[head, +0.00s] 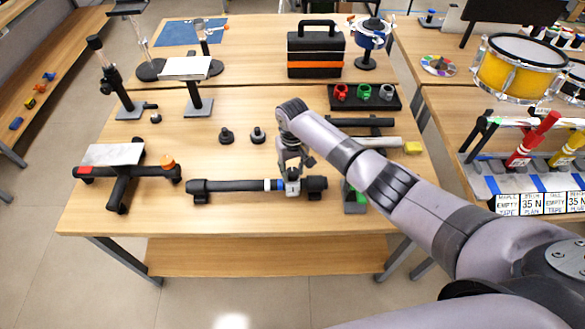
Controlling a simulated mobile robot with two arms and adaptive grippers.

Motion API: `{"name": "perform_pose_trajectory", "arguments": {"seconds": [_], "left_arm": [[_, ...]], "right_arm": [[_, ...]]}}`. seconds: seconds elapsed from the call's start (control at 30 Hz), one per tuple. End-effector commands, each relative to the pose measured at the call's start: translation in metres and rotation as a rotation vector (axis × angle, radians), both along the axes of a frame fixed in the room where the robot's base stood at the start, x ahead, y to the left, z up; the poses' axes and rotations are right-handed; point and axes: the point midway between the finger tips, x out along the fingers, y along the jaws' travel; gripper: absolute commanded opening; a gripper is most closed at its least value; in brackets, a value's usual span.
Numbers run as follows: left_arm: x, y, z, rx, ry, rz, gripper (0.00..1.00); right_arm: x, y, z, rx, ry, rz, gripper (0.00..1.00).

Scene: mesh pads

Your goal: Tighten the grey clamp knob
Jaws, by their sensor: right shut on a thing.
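A black tube (235,185) lies across the front of the table on low supports, with blue and white bands near its middle. My right gripper (291,173) reaches down from above and is shut on the clamp's grey knob. The fingers hide most of the knob, so its exact turn cannot be told. My left gripper is not in view.
A black tray (365,97) at the back right holds red, green and grey pieces. Two black knobs (258,135) stand behind the tube. A stand with an orange knob (167,161) is at left. A black toolbox (315,52) stands on the far table.

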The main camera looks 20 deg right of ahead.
Motion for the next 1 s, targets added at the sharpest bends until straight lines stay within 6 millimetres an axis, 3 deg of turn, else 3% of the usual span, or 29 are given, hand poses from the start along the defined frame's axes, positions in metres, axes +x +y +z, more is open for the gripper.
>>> {"name": "perform_pose_trajectory", "arguments": {"seconds": [0.17,0.2,0.5,0.83,1.0], "left_arm": [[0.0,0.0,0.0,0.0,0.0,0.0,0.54],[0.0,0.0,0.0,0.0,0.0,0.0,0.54],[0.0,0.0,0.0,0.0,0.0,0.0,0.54],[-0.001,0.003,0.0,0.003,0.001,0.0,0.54],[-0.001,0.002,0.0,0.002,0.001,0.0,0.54]], "right_arm": [[0.001,0.0,0.001,0.0,-0.003,0.001,0.06],[0.001,0.0,0.001,0.0,-0.003,0.001,0.34],[0.001,0.0,0.0,0.0,-0.002,0.002,0.54],[0.001,0.0,0.002,0.0,-0.001,0.002,0.54],[0.002,0.0,0.022,0.002,-0.005,0.003,0.54]]}}
